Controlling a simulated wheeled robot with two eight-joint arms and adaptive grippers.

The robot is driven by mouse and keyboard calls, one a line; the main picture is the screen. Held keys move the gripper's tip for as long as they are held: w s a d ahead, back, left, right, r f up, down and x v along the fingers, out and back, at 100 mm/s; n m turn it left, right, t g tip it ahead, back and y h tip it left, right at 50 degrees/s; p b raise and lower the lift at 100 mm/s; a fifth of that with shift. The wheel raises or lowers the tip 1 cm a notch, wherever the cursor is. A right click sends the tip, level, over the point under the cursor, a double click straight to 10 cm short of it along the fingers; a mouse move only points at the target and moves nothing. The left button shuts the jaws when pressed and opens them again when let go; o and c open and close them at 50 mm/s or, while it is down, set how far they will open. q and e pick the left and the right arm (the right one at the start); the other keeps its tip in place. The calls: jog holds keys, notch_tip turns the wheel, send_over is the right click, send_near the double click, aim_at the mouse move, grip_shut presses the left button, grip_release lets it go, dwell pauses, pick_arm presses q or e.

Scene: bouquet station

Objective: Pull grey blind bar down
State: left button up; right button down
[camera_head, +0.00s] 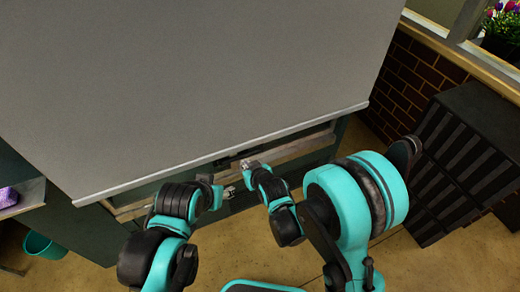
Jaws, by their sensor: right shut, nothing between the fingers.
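A pale grey bar (301,147) runs slantwise just below the front edge of the large grey panel, across the dark green front of a cabinet. A dark piece shows near the bar's middle, beside my grippers. My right gripper (247,166) is at the middle of the bar, close under the panel edge. It is shut with nothing held; whether it touches the bar is unclear. My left gripper (216,187) is a little to the left and lower, in front of the cabinet. Its fingers are small and partly hidden, so their opening does not show.
The large grey panel (200,80) overhangs the bar and fills the upper left. Stacked black crates (465,155) stand at right by a brick wall (415,75). A teal bucket (45,245) is at lower left. Floor (460,260) is open at lower right.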

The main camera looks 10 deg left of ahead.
aim_at(239, 157)
jog(key=shift+b+x, duration=1.75)
jog(key=shift+x, duration=3.1)
jog(key=shift+a+r, duration=0.1)
jog(key=shift+r, duration=0.05)
